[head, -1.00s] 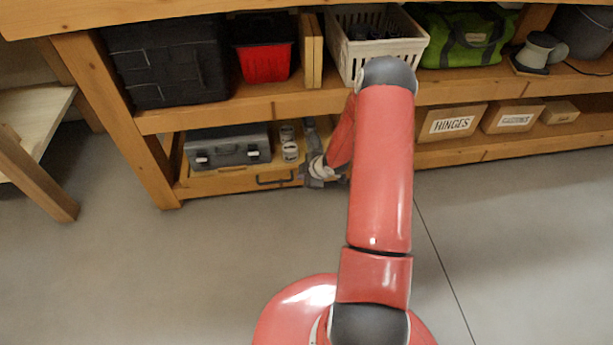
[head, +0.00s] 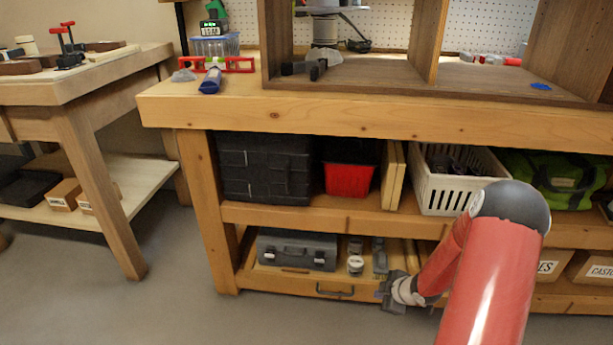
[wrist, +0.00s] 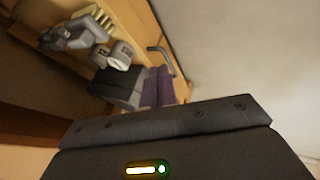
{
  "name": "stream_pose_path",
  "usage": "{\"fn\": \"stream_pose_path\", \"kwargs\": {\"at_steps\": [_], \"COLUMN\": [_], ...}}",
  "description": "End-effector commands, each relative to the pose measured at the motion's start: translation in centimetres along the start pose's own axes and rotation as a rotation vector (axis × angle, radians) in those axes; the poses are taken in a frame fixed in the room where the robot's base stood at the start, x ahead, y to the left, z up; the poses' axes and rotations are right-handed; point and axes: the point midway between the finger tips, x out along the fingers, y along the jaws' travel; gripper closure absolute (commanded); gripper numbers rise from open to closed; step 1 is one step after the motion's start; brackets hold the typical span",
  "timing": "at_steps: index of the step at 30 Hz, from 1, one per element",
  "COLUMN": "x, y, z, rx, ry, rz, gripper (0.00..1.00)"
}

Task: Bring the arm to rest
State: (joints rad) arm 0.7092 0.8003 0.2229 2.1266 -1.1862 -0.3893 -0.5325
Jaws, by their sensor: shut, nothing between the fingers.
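My gripper (head: 384,294) is low in front of the bench, at the right part of the open-topped bottom drawer (head: 268,281), close to its front edge. In the wrist view my gripper's dark fingers (wrist: 146,88) are together with nothing between them. My red arm reaches down to it from the right of the head view. The drawer's handle (head: 335,291) is just left of my gripper; it also shows in the wrist view (wrist: 161,58). I cannot tell whether the gripper touches the drawer.
The drawer holds a grey toolbox (head: 297,249), cans (head: 355,264) and a grey-handled brush (head: 379,257). The shelf above carries a black basket (head: 264,170), a red bin (head: 349,180) and a white crate (head: 450,190). Clear floor (head: 180,310) lies in front; a side table (head: 85,90) stands left.

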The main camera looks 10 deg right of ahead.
Motion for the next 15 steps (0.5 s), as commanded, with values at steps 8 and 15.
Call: {"fn": "stream_pose_path", "kwargs": {"at_steps": [8, 15], "x": [-6.8, -17.9], "y": [4.8, 7.6], "z": [-3.1, -8.8], "rx": [0.069, 0.280], "ry": [-0.186, -0.372], "rz": [0.080, 0.220], "gripper": [1.00, 1.00]}}
